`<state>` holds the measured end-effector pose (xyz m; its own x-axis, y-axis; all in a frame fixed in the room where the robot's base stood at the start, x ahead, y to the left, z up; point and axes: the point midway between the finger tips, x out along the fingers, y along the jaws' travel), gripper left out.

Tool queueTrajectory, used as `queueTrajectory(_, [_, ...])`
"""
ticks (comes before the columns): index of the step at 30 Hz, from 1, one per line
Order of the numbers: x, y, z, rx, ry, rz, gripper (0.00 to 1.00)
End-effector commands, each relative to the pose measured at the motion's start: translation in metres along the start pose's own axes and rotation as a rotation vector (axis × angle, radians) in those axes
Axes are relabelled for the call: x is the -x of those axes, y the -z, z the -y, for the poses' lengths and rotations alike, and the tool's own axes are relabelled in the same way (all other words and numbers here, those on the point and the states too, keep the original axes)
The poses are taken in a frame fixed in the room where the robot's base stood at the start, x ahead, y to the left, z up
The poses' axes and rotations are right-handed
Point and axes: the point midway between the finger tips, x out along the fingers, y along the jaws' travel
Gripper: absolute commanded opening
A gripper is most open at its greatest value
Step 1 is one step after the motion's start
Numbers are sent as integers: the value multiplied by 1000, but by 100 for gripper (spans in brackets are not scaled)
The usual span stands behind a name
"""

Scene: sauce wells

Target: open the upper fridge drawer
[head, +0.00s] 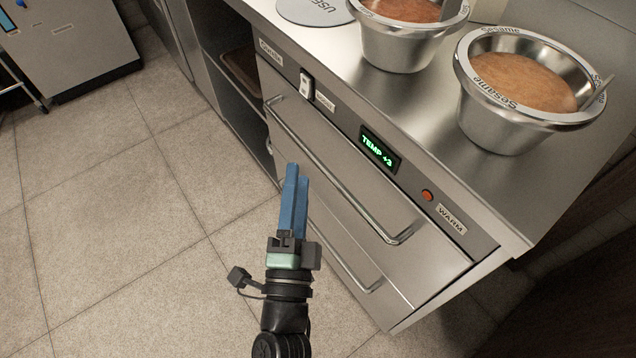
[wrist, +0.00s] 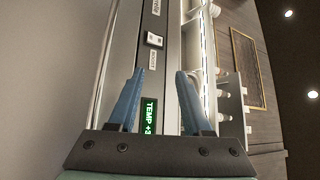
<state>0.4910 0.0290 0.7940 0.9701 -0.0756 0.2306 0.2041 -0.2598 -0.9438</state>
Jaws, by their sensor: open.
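The upper fridge drawer (head: 440,258) is a stainless steel front below the control panel, and it looks shut. Its long bar handle (head: 397,239) runs along the front. The green temperature display (wrist: 149,114) and a white switch (wrist: 153,40) show beyond the fingers.
A lower drawer with its own handle (head: 371,287) sits beneath and looks shut. Two steel sauce pots, one nearer (head: 510,115) and one farther (head: 395,45), stand on the counter (head: 420,95). An open shelf bay (head: 235,75) lies left of the drawers. The tiled floor (head: 110,210) is clear.

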Motion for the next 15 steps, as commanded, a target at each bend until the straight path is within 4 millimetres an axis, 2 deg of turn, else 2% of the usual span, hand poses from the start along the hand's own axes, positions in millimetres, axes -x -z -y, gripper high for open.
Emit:
queueTrajectory(1, [18, -5, -36, -29, -37, -10, 50])
queueTrajectory(4, [37, -6, -66, -71, -80, -33, 50])
queueTrajectory(6, [44, -5, -76, -86, -97, -43, 50])
queueTrajectory(9, [44, -4, -81, -96, -107, -51, 50])
queueTrajectory(15, [16, -2, -82, -96, -103, -53, 50])
